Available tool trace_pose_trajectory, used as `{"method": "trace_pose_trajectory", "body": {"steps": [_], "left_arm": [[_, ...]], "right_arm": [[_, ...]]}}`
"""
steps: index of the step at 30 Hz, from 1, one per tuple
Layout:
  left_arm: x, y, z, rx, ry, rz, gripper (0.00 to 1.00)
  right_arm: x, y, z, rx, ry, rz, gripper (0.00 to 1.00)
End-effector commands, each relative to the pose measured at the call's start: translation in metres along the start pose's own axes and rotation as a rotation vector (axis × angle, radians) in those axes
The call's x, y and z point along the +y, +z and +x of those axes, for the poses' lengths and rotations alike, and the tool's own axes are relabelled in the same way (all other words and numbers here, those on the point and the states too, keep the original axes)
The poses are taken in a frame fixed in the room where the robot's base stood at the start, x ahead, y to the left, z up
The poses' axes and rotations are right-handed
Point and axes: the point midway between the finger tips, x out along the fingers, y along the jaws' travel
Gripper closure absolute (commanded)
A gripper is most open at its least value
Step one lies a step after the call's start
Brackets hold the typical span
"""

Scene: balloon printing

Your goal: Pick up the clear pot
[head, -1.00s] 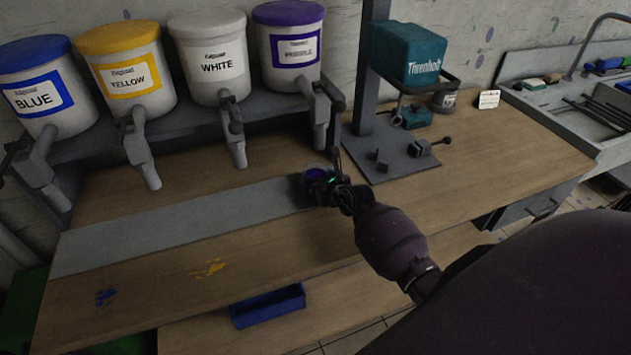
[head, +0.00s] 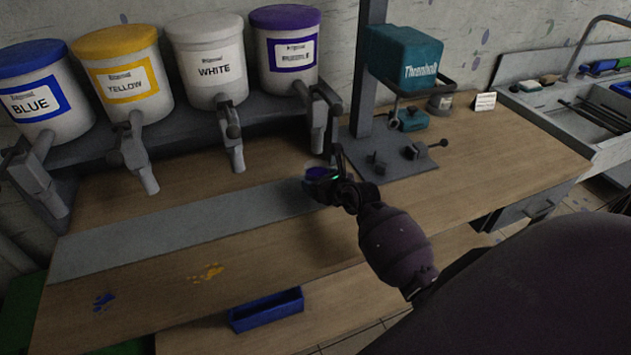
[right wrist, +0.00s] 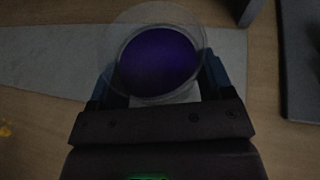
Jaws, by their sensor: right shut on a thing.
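The clear pot (right wrist: 157,60) shows from above in the right wrist view, a round see-through pot with purple paint in it. In the head view the pot (head: 318,172) is small and partly hidden by my right gripper (head: 328,178). My right gripper (right wrist: 157,85) is shut on the pot, with a finger on each side of it. The pot is over the right end of the grey strip (head: 190,226), in front of the purple bucket's tap. The gap beneath it is hard to judge. My left gripper is not in view.
Blue, yellow, white and purple (head: 287,48) paint buckets with taps stand on a shelf at the back. A teal machine (head: 404,55) on a grey base (head: 385,160) stands right of the gripper. A blue tray (head: 266,310) lies low in front.

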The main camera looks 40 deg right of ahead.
Motion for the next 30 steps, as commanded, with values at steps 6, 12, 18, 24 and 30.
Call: {"method": "trace_pose_trajectory", "body": {"steps": [6, 12, 18, 24, 30], "left_arm": [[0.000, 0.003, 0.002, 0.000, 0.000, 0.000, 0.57], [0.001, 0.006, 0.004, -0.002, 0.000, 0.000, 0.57], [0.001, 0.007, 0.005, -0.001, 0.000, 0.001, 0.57], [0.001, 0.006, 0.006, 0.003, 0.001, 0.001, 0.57], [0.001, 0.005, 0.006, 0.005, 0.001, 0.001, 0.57]], "right_arm": [[-0.001, -0.020, -0.047, -0.002, -0.002, 0.000, 0.61], [0.000, -0.039, -0.092, -0.002, -0.002, -0.001, 0.61], [0.000, -0.052, -0.125, -0.003, -0.001, -0.001, 0.61], [0.000, -0.059, -0.143, -0.003, -0.001, -0.001, 0.61], [0.000, -0.060, -0.147, -0.005, 0.000, -0.001, 0.61]]}}
